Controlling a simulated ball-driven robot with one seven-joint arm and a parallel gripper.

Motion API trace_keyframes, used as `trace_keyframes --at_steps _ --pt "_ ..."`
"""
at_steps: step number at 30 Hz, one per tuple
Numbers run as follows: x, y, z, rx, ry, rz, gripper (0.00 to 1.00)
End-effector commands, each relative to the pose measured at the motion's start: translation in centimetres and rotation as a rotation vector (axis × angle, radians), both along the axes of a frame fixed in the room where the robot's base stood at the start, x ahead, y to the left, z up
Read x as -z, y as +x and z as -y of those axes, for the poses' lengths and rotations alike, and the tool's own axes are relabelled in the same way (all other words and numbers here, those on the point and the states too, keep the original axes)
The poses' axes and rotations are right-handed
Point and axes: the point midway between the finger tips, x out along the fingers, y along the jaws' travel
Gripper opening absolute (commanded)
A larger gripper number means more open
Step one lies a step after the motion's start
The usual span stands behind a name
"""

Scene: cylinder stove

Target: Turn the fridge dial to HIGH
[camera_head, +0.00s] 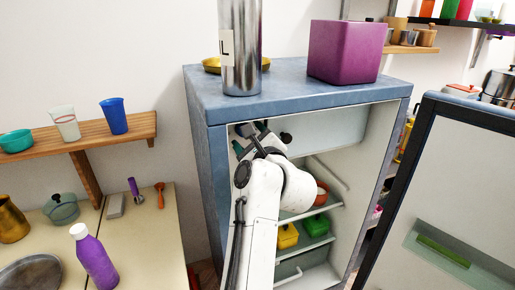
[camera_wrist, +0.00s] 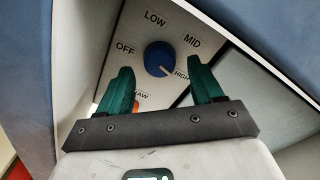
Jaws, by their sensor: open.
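The fridge dial is a round blue knob (camera_wrist: 159,58) on a pale panel (camera_wrist: 130,35) inside the open fridge. The labels OFF, LOW, MID and HIGH (camera_wrist: 181,75) run around it. A small pale mark on the knob's lower right appears to face HIGH. My gripper (camera_wrist: 162,80) is open, its two green fingers apart on either side of the knob in the wrist view. In the head view my gripper (camera_head: 257,137) is in the upper left of the fridge; my arm hides the dial there.
An orange control (camera_wrist: 135,105) beside a partly hidden label is behind the left finger. The fridge (camera_head: 209,170) holds yellow (camera_head: 287,236) and green (camera_head: 316,225) containers. Its door (camera_head: 440,170) stands open at right. A steel cylinder (camera_head: 241,50) and purple box (camera_head: 346,50) stand on top.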

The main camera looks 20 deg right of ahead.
Motion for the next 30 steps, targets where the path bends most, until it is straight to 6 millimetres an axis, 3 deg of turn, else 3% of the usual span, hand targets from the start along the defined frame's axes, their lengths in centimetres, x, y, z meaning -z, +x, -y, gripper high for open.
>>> trace_keyframes --at_steps 9,15,21,30 --pt "0.3 -5.8 -0.1 -0.001 -0.002 0.0 0.66" --pt "0.2 -8.6 0.0 0.0 -0.001 -0.001 0.66" --pt "0.1 -9.6 0.0 0.001 -0.001 -0.001 0.66" --pt "0.1 -9.6 0.1 0.0 0.0 -0.002 0.66"
